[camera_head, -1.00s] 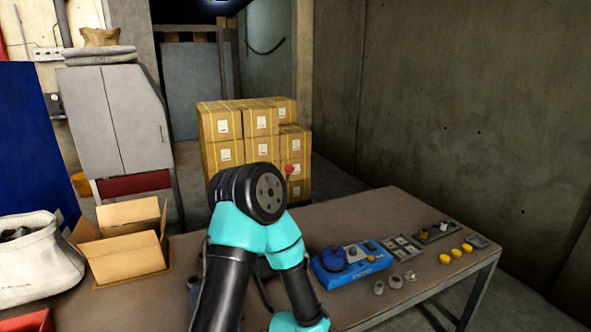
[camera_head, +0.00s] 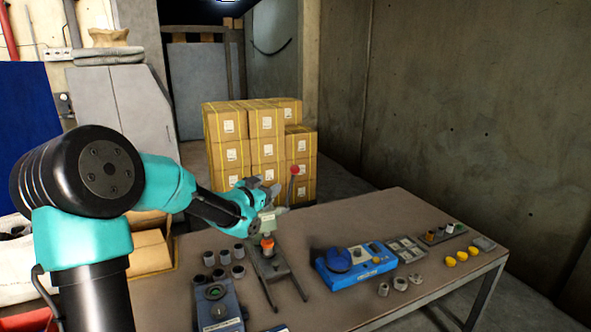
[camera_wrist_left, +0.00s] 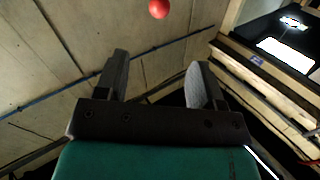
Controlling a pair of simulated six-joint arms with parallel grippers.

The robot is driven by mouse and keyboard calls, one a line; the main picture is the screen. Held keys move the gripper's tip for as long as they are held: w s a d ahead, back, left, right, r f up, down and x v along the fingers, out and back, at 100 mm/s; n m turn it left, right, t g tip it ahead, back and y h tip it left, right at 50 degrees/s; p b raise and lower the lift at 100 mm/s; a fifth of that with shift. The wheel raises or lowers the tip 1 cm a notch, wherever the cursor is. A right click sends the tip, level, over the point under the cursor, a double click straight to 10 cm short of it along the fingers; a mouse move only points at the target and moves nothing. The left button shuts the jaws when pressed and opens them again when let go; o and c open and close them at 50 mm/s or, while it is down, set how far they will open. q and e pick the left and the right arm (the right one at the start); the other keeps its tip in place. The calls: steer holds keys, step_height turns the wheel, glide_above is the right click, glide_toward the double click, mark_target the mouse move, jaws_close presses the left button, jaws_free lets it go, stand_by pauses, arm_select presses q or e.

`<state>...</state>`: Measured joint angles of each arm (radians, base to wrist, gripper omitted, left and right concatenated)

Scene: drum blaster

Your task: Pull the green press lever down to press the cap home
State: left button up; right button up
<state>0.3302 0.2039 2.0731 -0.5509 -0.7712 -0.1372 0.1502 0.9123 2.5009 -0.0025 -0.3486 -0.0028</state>
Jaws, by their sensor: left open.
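The press (camera_head: 270,268) stands on the table with a pale green head (camera_head: 264,222). An orange piece (camera_head: 267,244), perhaps the cap, sits under the head. A thin upright lever (camera_head: 289,192) with a red ball knob (camera_head: 294,170) rises beside the head; I cannot tell that its shaft is green. My left gripper (camera_head: 270,188) is just left of the lever, above the press head. In the left wrist view its fingers (camera_wrist_left: 158,78) are apart with nothing between them, and the red knob (camera_wrist_left: 159,8) shows beyond the tips. My left wrist partly hides the press.
Several dark cups (camera_head: 223,264) and a blue-grey box (camera_head: 214,306) stand left of the press. A blue device (camera_head: 350,262) lies to its right, with grey trays (camera_head: 405,250), yellow caps (camera_head: 461,256) and grey pieces (camera_head: 400,284) beyond. The table's back strip is clear.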

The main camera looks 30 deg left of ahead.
mark_target(294, 170)
arm_select(q)
steer(key=shift+w, duration=0.15)
steer(key=w, duration=1.1)
steer(key=w+d, duration=0.1)
steer(key=w, duration=0.5)
steer(key=shift+w, duration=0.1)
steer(key=shift+f, duration=0.1)
jaws_close()
